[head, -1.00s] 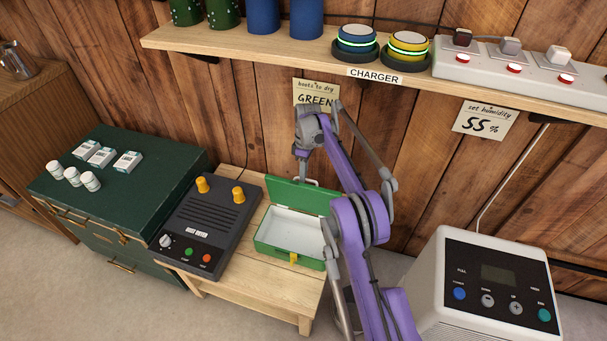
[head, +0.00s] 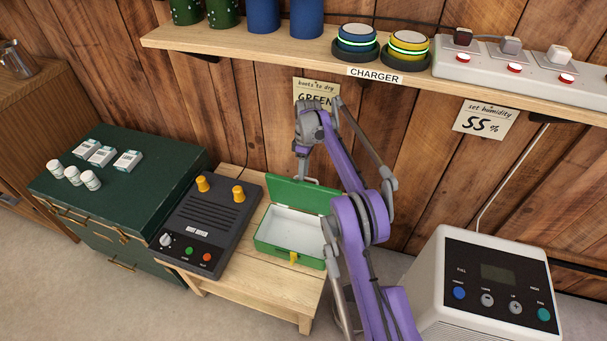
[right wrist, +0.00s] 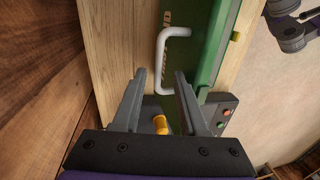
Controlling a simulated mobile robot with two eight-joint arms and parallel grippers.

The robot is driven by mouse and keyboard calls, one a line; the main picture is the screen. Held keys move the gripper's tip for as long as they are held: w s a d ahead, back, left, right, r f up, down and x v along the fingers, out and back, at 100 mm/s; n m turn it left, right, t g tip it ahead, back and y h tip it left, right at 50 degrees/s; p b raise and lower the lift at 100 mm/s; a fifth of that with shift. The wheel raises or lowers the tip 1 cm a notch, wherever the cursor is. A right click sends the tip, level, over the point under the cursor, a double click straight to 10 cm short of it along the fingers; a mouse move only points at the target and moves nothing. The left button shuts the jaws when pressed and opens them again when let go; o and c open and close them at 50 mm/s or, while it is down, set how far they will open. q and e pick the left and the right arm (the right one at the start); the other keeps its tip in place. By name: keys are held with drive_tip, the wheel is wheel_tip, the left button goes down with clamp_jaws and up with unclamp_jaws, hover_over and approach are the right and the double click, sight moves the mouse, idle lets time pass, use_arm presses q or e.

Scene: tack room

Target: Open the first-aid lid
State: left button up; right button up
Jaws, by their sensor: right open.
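The green first-aid box (head: 272,250) stands on the low wooden table. Its green lid (head: 300,194) is raised, tilted up at the back, and the pale, empty-looking interior shows. A yellow latch (head: 293,258) is on the front. My right gripper (head: 302,172) is behind the raised lid, near its top edge. In the right wrist view, my right gripper (right wrist: 161,74) is open with nothing between its fingers. The white lid handle (right wrist: 167,58) is just beyond the fingertips, apart from them as far as I can see. My left gripper is not seen.
A dark boot dryer (head: 208,225) with yellow knobs sits left of the box. A green chest (head: 150,190) holds small bottles and cartons. A wooden shelf (head: 250,47) overhangs the back. A white dehumidifier (head: 430,270) stands at the right. The table front is clear.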

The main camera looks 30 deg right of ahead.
wheel_tip(320, 180, up, 10)
drive_tip(key=w+d+p, duration=0.1)
drive_tip(key=p, duration=0.5)
drive_tip(key=shift+d, duration=0.2)
drive_tip(key=shift+f, duration=0.15)
